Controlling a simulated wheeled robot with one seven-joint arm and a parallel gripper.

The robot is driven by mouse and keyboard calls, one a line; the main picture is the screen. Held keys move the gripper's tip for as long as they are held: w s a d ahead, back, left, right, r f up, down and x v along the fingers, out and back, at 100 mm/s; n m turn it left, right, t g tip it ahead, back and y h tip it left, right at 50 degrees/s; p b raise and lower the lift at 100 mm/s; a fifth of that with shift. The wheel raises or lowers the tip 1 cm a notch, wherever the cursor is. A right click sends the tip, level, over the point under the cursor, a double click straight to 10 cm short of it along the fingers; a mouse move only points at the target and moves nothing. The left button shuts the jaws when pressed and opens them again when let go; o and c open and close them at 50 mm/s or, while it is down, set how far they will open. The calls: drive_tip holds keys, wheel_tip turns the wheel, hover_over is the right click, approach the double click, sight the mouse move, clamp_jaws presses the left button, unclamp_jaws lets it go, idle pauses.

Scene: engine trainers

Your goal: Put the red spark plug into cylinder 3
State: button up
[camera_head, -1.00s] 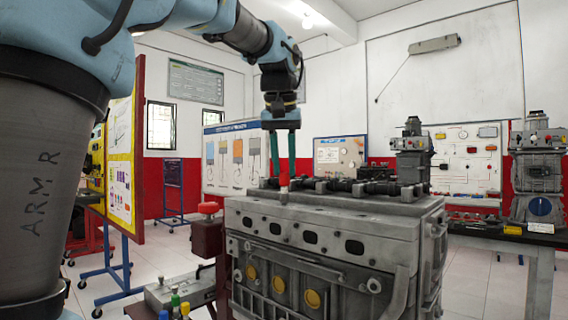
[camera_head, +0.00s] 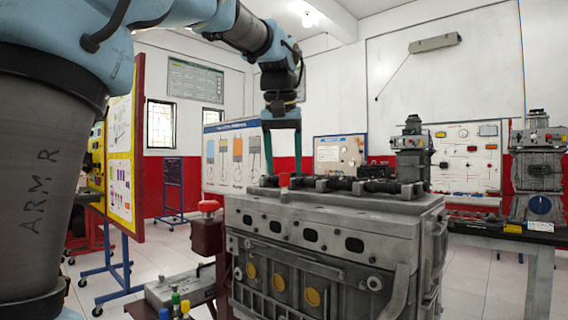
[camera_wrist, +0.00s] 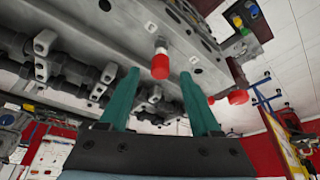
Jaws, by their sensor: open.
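The red spark plug (camera_head: 284,179) stands upright on the top of the grey engine block (camera_head: 330,211), near its left end. In the wrist view, the red plug (camera_wrist: 160,66) shows its red cap, with its pale body against the engine deck. I cannot read which cylinder it is at. My gripper (camera_head: 283,176) is open, its two teal fingers spread on either side above the plug. In the wrist view my gripper (camera_wrist: 156,86) is empty and the plug is apart from both fingers.
Dark shafts and rocker parts (camera_head: 350,185) run along the engine top. A red box with a red knob (camera_head: 208,206) stands left of the engine. A grey tray (camera_head: 178,290) with green, yellow and blue plugs is at lower left. Open air surrounds the gripper above.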

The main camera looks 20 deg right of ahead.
drive_tip(key=p+v, duration=0.1)
drive_tip(key=v, duration=0.9)
drive_tip(key=shift+s+r, duration=0.15)
drive_tip(key=shift+r, duration=0.2)
drive_tip(key=w+a+f+n+y+p, duration=0.1)
drive_tip(key=w+a+f+p, duration=0.15)
drive_tip(key=a+f, duration=0.5)
drive_tip(key=w+a+f+n+p, duration=0.15)
drive_tip(key=w+a+f, duration=0.25)
drive_tip(key=f, duration=0.6)
drive_tip(key=s+a+f+n+g+p, duration=0.1)
drive_tip(key=s+a+f+p, duration=0.1)
drive_tip(key=s+a+f, duration=0.4)
drive_tip(key=s+a+f+n+g+p, duration=0.1)
drive_tip(key=s+a+f+p, duration=0.1)
drive_tip(key=s+a+f, duration=0.4)
drive_tip(key=a+f, duration=0.5)
drive_tip(key=f, duration=0.1)
drive_tip(key=shift+y+p, duration=0.3)
drive_tip(key=shift+y, duration=0.1)
drive_tip(key=shift+s, duration=0.1)
drive_tip(key=shift+c, duration=0.2)
